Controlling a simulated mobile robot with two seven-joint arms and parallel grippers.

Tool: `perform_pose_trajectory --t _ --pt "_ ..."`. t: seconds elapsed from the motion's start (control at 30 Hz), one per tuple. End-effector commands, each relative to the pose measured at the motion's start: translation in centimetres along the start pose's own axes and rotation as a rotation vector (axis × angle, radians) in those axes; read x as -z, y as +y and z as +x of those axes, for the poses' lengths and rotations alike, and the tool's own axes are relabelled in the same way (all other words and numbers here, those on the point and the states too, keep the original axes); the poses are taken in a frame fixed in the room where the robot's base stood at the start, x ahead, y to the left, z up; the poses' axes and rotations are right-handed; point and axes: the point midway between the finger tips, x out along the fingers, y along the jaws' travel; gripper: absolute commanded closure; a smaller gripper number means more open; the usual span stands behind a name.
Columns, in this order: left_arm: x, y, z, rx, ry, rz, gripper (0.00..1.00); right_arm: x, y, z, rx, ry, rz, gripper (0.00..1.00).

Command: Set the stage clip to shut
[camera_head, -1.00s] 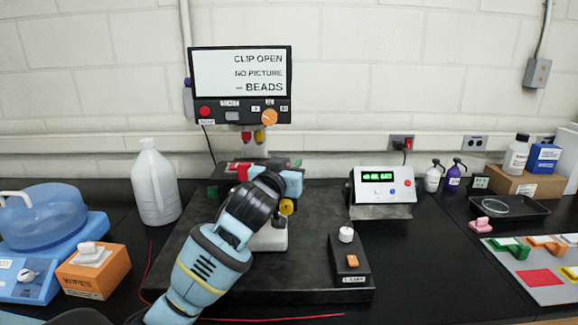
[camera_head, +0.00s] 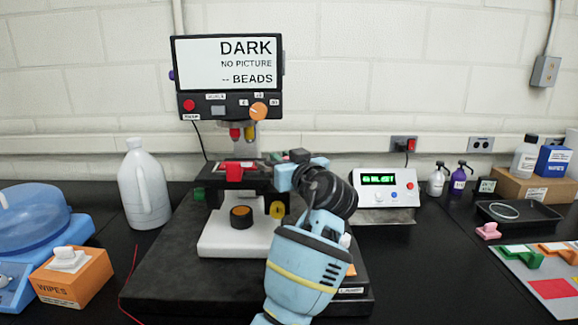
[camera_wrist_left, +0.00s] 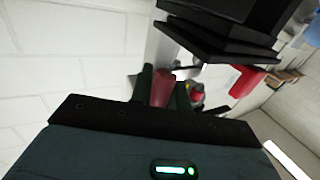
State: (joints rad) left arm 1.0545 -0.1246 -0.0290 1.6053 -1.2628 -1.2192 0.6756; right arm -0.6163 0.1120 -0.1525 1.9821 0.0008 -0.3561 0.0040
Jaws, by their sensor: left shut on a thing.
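The stage (camera_head: 215,180) of the instrument is a dark plate under the red and yellow objectives (camera_head: 242,134). My left gripper (camera_head: 276,158) is at the right side of the stage. In the left wrist view its dark fingers (camera_wrist_left: 162,90) are shut on a dark red part, which appears to be the stage clip (camera_wrist_left: 160,88). The hand mostly hides the clip in the head view. A red tab (camera_head: 234,172) shows at the stage front. The screen (camera_head: 228,64) reads DARK, NO PICTURE, BEADS. My right gripper is not in view.
The white base with a dark round port (camera_head: 241,217) stands below the stage. A control box with green display (camera_head: 386,190) is to the right. A white jug (camera_head: 145,190) and orange wipes box (camera_head: 72,275) are left. A black tray (camera_head: 512,213) lies far right.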

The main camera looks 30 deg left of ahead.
Motion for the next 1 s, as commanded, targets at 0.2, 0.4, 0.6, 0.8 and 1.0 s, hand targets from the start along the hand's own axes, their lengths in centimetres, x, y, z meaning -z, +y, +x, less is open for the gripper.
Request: perform_pose_trajectory --t 0.2,0.4,0.6,0.8,1.0 --pt "-0.4 0.2 0.4 0.097 -0.001 0.005 1.0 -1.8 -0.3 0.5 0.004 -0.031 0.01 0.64" --pt "-0.1 0.1 0.6 0.142 0.0 0.003 1.0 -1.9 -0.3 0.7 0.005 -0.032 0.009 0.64" --pt "0.0 0.0 0.6 0.152 0.0 0.001 1.0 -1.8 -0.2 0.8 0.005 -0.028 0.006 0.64" --pt "0.0 0.0 0.6 0.152 0.0 0.001 1.0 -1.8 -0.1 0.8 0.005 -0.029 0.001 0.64" --pt "0.0 0.0 0.6 0.152 0.0 0.001 0.64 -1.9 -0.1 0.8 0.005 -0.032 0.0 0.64"
